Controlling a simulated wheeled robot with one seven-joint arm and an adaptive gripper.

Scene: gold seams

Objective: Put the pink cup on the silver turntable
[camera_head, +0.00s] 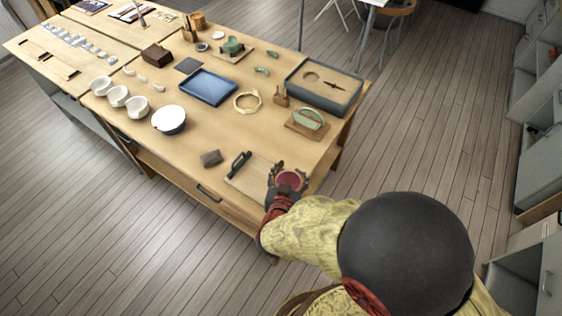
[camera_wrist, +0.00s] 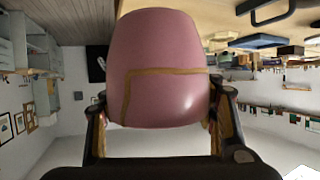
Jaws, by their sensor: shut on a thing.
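The pink cup (camera_head: 290,179) is in my gripper (camera_head: 287,184), near the front right edge of the wooden table. In the wrist view the cup (camera_wrist: 165,65) fills the middle, with gold seams on its side. The fingers of my gripper (camera_wrist: 165,115) are shut on it from both sides. I cannot tell exactly how high the cup is above the table. A pale round piece with a darker rim (camera_head: 168,119), toward the table's left front, may be the silver turntable; its surface is too small to be sure.
White bowls (camera_head: 118,96) stand farther left. A blue tray (camera_head: 208,87), a tan ring (camera_head: 247,101) and a green piece on a stand (camera_head: 308,119) lie behind.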

